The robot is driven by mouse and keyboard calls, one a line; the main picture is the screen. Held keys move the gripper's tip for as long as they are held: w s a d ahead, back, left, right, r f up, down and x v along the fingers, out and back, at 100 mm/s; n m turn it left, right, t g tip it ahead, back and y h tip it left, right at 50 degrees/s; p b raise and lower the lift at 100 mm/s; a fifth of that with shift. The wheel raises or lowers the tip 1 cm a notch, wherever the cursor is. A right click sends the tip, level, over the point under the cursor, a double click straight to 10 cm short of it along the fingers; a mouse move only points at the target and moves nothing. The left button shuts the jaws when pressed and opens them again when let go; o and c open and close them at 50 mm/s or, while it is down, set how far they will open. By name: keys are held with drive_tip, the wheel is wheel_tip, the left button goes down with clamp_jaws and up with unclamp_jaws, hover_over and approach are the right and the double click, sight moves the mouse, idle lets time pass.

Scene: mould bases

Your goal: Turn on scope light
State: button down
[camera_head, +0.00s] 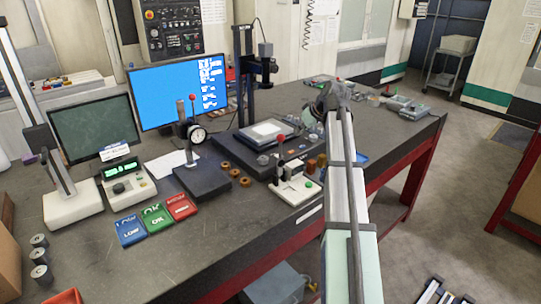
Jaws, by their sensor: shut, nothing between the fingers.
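A scope-like stand has a dark upright column (243,80) with a camera head (263,66) on its right side. Below it is a dark base with a pale plate (264,131) on top. I cannot make out a light switch or whether a light is on. My arm rises from the bottom right, and my gripper (321,106) is at its far end, over the table to the right of the pale plate. It is shut and looks empty. Its fingertips are small and partly hidden by my arm.
A blue monitor (180,92) is behind. Coloured LOW and OK blocks (157,217) lie at the front left. The front table middle is clear.

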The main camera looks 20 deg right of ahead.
drive_tip(key=shift+s+a+r, duration=0.1)
drive_tip(key=shift+a+r, duration=0.05)
drive_tip(key=shift+a, duration=0.45)
drive_tip(key=shift+a+r, duration=0.1)
drive_tip(key=shift+a, duration=0.5)
drive_tip(key=shift+f, duration=0.1)
drive_tip(key=p, duration=0.3)
approach(277, 155)
drive_tip(key=w, duration=0.1)
drive_tip(key=w+a, duration=0.1)
drive_tip(key=shift+w, duration=0.3)
wheel_tip(277, 155, down, 3)
drive_tip(key=shift+f+p, duration=0.1)
drive_tip(key=shift+p, duration=0.45)
drive_tip(key=shift+d+f, duration=0.1)
drive_tip(key=shift+f, duration=0.6)
